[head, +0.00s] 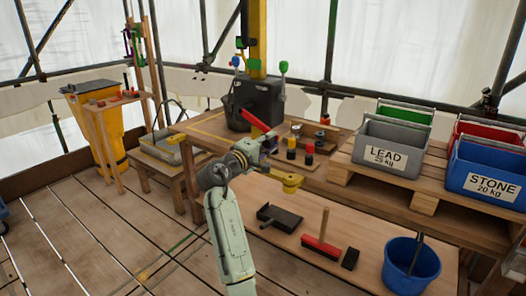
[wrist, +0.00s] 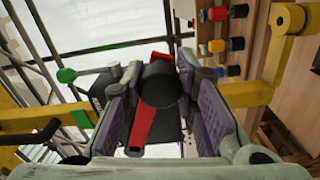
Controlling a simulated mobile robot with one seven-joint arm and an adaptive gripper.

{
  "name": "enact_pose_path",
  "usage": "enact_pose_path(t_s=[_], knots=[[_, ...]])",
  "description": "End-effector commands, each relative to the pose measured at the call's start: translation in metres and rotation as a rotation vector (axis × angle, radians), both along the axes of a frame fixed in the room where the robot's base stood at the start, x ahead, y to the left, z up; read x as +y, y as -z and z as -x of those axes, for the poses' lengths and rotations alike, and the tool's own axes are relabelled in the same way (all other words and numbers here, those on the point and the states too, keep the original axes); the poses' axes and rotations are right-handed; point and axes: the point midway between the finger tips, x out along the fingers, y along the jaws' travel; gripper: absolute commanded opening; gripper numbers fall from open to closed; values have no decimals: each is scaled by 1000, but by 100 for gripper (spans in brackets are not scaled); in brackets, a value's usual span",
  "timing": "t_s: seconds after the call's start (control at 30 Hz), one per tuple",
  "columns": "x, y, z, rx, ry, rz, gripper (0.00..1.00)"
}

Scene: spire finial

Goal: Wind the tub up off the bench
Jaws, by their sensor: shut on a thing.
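My gripper (head: 264,143) is at the front of a black winch-like box (head: 246,98) on the bench (head: 205,124). In the wrist view, its purple-padded fingers (wrist: 161,100) are shut on the black grip (wrist: 160,80) of a red crank (wrist: 141,130). The red crank arm (head: 257,121) slants up to the left in the head view, in front of the box. A grey tub (head: 160,148) with a raised handle sits on a low wooden bench (head: 182,175) at the left. No rope to it can be made out.
A grey LEAD tub (head: 390,155) and a blue STONE tub (head: 488,177) stand on a pallet (head: 400,185) at the right. A yellow arm (head: 290,184) juts out right beside my wrist. A brush (head: 321,247) and blue bucket (head: 410,268) are below.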

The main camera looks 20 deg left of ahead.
Motion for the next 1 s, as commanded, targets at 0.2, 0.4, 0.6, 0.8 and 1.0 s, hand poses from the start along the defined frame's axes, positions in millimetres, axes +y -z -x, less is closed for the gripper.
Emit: enact_pose_path(t_s=[0.2,0.4,0.6,0.8,1.0], knots=[[-9,-39,4,56,-1,189,0],[-12,-69,5,121,-1,368,0],[-9,-99,4,188,-1,549,0],[-3,-127,1,252,1,720,0],[8,-148,-2,306,0,867,0]])
